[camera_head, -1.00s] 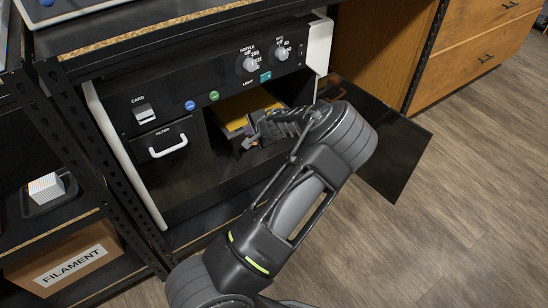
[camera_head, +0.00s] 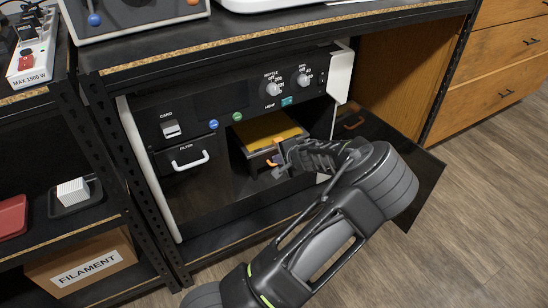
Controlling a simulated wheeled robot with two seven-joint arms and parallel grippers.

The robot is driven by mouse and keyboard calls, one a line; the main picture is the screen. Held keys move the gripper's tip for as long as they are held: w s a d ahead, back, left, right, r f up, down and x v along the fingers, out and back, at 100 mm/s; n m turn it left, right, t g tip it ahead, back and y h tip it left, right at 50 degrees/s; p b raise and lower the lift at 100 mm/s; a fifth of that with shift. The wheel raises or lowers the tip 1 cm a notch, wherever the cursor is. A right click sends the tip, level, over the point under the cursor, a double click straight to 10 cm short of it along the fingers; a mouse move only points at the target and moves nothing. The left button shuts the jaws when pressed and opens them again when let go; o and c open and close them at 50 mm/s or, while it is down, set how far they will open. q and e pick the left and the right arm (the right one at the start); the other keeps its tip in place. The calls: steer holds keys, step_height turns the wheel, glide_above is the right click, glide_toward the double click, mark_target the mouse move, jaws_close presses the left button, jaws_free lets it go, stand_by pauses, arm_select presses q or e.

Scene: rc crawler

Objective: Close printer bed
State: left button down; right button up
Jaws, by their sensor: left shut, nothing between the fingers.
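The printer (camera_head: 150,170) is a dark cabinet with white side edges under the bench top. Its yellow-topped bed (camera_head: 268,130) sits in the opening below the control panel. My left gripper (camera_head: 278,166) is shut and empty at the front edge of the bed, on its right side. I cannot tell whether the fingers touch the bed. The gripper and wrist hide the bed's lower right front. The dark printer door (camera_head: 415,170) stands open to the right, partly behind my left arm. My right gripper is not in view.
A filter drawer (camera_head: 188,161) with a white handle is left of the bed. Knobs (camera_head: 273,85) line the panel above. A shelf with a filament box (camera_head: 80,268) stands at left. Wooden drawers (camera_head: 505,60) are at right. The floor at lower right is clear.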

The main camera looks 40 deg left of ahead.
arm_select(q)
steer(key=p+v, duration=0.1)
steer(key=v, duration=0.5)
steer(key=shift+d, duration=0.1)
stand_by(0.3)
